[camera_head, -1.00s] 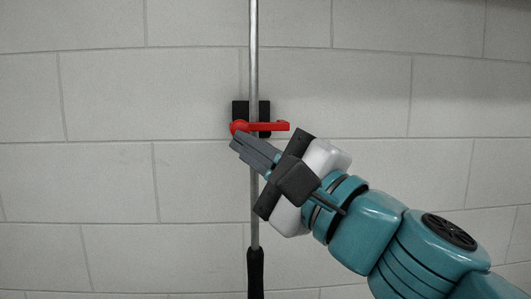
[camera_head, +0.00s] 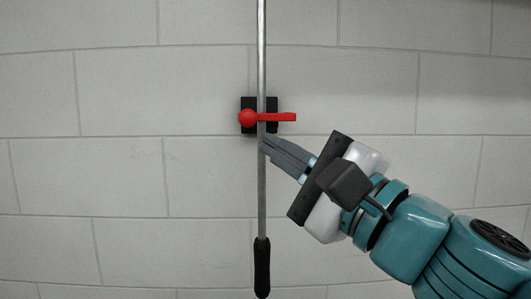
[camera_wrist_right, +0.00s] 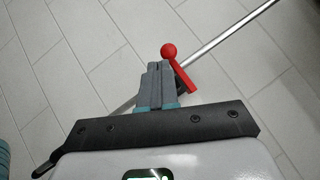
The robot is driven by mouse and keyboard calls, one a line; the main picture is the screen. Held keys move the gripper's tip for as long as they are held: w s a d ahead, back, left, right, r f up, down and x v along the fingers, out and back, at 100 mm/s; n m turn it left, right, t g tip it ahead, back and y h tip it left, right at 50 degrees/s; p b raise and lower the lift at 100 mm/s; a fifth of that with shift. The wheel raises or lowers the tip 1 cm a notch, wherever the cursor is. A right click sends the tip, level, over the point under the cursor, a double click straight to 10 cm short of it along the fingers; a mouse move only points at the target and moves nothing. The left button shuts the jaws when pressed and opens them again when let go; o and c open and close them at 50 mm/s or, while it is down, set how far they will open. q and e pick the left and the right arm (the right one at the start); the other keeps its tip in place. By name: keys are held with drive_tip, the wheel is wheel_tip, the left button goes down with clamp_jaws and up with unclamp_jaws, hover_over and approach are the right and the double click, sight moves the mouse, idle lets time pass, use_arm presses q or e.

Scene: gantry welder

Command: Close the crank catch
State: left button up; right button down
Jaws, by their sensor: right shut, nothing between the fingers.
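The crank catch is a black bracket (camera_head: 248,104) on the wall with a red lever (camera_head: 277,117) that has a round knob at its left end. The lever lies level across the metal rod (camera_head: 262,195), pointing right. My right gripper (camera_head: 265,144) is shut and empty, its fingertips just below the catch and close to the rod. In the right wrist view, the red lever (camera_wrist_right: 180,72) shows just beyond and right of the shut fingertips (camera_wrist_right: 158,66). Whether the fingers touch the rod or lever I cannot tell. My left gripper is not in view.
The rod runs vertically past the bracket and ends below in a black handle (camera_head: 261,268). Behind is a pale block wall (camera_head: 110,170). The space left of the rod is clear.

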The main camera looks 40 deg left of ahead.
drive_tip(key=s+d+f+b, duration=0.3)
drive_tip(key=s+d+b, duration=0.2)
drive_tip(key=s+d, duration=0.1)
drive_tip(key=shift+s+d+f, duration=0.25)
drive_tip(key=shift+d, duration=0.1)
drive_tip(key=shift+w, duration=0.1)
